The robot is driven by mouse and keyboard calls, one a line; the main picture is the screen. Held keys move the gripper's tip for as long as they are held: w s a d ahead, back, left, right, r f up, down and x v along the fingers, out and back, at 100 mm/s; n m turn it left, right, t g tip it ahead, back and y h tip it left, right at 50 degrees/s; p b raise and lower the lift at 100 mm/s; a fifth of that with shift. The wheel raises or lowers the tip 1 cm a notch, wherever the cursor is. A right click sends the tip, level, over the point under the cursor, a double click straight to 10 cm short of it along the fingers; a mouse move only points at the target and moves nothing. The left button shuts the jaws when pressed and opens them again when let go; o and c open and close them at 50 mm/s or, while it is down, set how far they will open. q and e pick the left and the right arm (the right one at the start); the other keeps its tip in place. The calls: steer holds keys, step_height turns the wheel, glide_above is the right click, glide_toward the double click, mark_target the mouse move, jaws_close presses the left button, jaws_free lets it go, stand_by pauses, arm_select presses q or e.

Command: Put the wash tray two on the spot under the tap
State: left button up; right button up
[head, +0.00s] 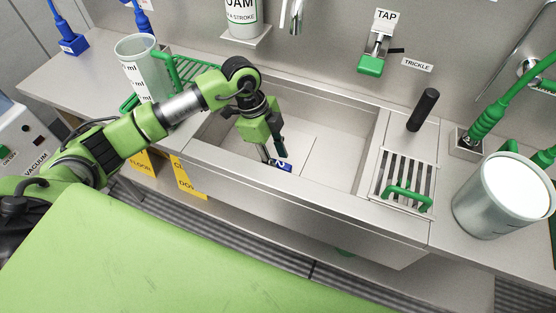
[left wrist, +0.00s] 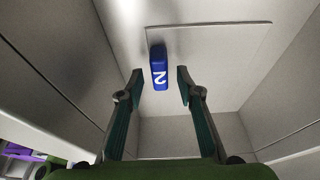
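A small blue block marked 2 (left wrist: 159,66), apparently the mark or grip of wash tray two, is in the sink. In the head view only part of this blue piece (head: 285,168) shows beside my fingertips. A pale square outline (left wrist: 225,55) lies on the sink floor next to it; I cannot tell if this is the tray or the spot. My left gripper (head: 272,160) points down into the sink. In the left wrist view its open fingers (left wrist: 160,76) stand either side of the blue block, with gaps. The tap spout (head: 291,17) hangs above the sink's back edge. My right gripper is not in view.
The sink's front rim (head: 300,200) runs below my arm. A large clear measuring vessel (head: 143,65) and green rack (head: 190,68) stand left. A drain grid with green handle (head: 405,175) and a grey drum (head: 500,200) stand right. The sink's right half is clear.

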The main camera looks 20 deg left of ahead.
arm_select(q)
steer(key=v, duration=1)
steer(key=shift+r+b, duration=0.2)
steer(key=shift+b, duration=0.15)
steer(key=shift+a, duration=0.1)
